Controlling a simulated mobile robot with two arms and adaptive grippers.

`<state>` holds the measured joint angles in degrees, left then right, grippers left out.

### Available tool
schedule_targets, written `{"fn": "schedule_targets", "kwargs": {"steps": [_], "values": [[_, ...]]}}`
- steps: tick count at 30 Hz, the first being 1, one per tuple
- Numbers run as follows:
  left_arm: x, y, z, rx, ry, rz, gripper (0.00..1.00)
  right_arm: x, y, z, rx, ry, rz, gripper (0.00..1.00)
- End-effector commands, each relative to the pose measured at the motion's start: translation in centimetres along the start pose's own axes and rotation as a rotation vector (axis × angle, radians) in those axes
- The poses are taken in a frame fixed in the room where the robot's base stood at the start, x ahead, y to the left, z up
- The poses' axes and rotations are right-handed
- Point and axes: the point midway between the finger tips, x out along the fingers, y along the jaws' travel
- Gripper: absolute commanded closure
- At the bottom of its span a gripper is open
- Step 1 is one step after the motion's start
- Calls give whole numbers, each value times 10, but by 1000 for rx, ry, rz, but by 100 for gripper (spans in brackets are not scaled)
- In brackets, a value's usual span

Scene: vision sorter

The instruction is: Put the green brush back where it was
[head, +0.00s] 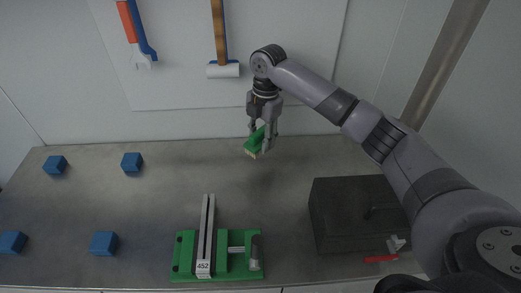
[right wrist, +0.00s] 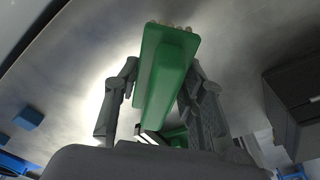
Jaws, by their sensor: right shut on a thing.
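The green brush (head: 255,141) has a green body and pale bristles. My right gripper (head: 262,134) is shut on it and holds it above the back part of the table, near the back wall. In the right wrist view the brush (right wrist: 163,75) is between the two fingers (right wrist: 160,100), its bristles at the far end of the picture. My left gripper is not in view.
A green vise (head: 184,255) labelled 452 stands at the front middle. A dark box (head: 345,215) is at the right, with a red-handled tool (head: 380,259) by it. Several blue blocks (head: 132,162) lie at left. A hammer (head: 220,35) and other tools hang on the white wall panel (head: 180,90).

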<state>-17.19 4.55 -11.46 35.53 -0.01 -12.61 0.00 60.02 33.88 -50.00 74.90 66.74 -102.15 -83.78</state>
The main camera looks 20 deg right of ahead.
Motion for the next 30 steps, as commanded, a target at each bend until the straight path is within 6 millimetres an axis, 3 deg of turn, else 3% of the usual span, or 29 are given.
{"fn": "schedule_targets", "kwargs": {"steps": [8, 14, 17, 29, 30], "values": [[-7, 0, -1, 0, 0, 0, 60, 27, 0, 2, 0, 2, 0, 89], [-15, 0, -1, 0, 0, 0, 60, 60, -1, 6, 2, 1, -3, 89], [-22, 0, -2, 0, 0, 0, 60, 64, 2, 10, 3, 0, 0, 89], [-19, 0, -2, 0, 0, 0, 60, 72, 2, 11, 1, 0, 1, 89], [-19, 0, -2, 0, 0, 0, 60, 72, 2, 11, 1, 0, 1, 61]]}}
